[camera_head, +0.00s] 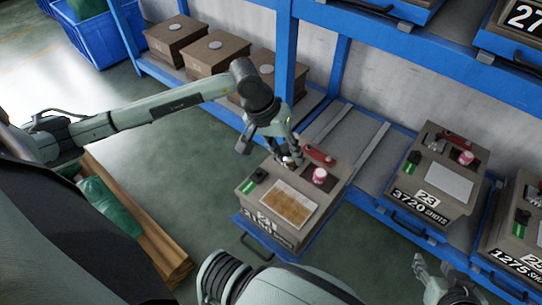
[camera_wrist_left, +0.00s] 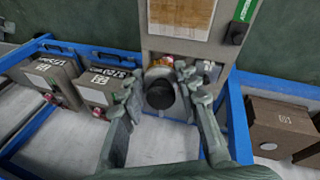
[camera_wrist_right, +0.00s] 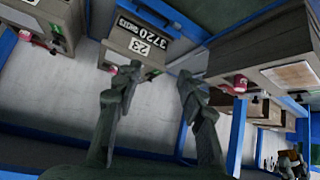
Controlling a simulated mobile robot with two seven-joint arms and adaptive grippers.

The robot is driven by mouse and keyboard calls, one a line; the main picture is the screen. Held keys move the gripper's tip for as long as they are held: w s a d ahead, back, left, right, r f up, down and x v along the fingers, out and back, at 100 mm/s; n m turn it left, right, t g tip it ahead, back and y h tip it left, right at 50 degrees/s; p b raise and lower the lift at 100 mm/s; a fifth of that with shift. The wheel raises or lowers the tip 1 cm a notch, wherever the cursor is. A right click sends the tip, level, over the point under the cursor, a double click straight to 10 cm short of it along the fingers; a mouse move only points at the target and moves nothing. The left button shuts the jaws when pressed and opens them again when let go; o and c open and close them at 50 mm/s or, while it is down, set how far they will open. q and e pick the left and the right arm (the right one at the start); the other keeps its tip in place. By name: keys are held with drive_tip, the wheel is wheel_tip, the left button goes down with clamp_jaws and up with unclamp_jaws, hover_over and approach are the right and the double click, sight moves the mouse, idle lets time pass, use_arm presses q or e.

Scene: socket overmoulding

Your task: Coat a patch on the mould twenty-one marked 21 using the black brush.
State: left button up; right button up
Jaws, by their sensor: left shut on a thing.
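The mould 21 (camera_head: 300,235) sits on a pulled-out blue tray, its number plate partly blurred. A brown, streaky patch (camera_head: 285,205) lies on its top, and also shows in the left wrist view (camera_wrist_left: 180,17). My left gripper (camera_head: 290,160) is over the mould's back edge, behind the patch and apart from it. It is shut on the black brush (camera_wrist_left: 160,94), whose round dark end shows between the fingers; its bristles are mostly hidden. My right gripper (camera_head: 432,268) is at the lower right, open and empty, its fingers apart in the right wrist view (camera_wrist_right: 155,80).
A pink-and-white pot (camera_head: 320,175), a red handle (camera_head: 318,155), a black knob (camera_head: 259,175) and a green tag (camera_head: 247,187) are on the mould's top. Mould 23 (camera_head: 440,175) stands to the right on the blue rack (camera_head: 290,55).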

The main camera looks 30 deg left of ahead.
drive_tip(key=w+a+r+t+y+b, duration=0.35)
drive_tip(key=a+r+t, duration=0.3)
drive_tip(key=r, duration=0.55)
use_arm(q)
drive_tip(key=w+a+f+n+b, duration=0.1)
drive_tip(key=a+f+n+b, duration=0.1)
drive_tip(key=f, duration=0.3)
drive_tip(key=w+a+f+n+b, duration=0.1)
drive_tip(key=a+f+n+b, duration=0.1)
drive_tip(key=f, duration=0.4)
drive_tip(key=shift+w+a+t+y+b, duration=0.35)
drive_tip(key=shift+a+t+y+b, duration=0.1)
drive_tip(key=shift+a, duration=0.35)
use_arm(e)
drive_tip(key=s+a+r+t+y, duration=0.1)
drive_tip(key=r+t, duration=0.3)
drive_tip(key=r, duration=0.5)
drive_tip(key=s+a+r+t+y, duration=0.2)
drive_tip(key=s+r+t+y, duration=0.1)
drive_tip(key=r, duration=0.7)
drive_tip(key=shift+a+n+t, duration=0.3)
drive_tip(key=shift+t, duration=0.45)
use_arm(q)
drive_tip(key=shift+f, duration=0.1)
use_arm(e)
drive_tip(key=shift+r, duration=0.1)
